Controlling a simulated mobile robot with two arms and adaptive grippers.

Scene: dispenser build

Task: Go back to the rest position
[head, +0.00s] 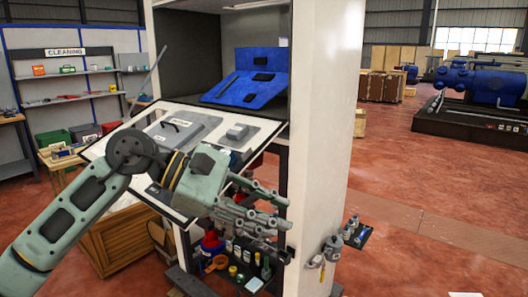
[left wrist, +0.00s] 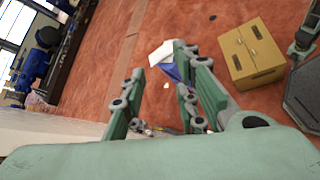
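My left gripper (head: 280,222) is in front of the tall white dispenser cabinet (head: 328,130), its fingers pointing right. In the left wrist view its fingers (left wrist: 160,62) stand apart with nothing held between them. A slanted panel (head: 255,132) with grey parts lies behind my left arm, and the arm covers part of it. A blue panel (head: 245,90) stands inside the cabinet above it. I cannot tell whether the gripper touches the cabinet.
Bottles and cans (head: 245,268) stand on a low shelf under the gripper. Small items sit on a side holder (head: 357,235) right of the cabinet. A wooden crate (head: 122,240) is behind my arm. A cardboard box (left wrist: 252,55) is on the floor. Red floor (head: 430,200) is open at right.

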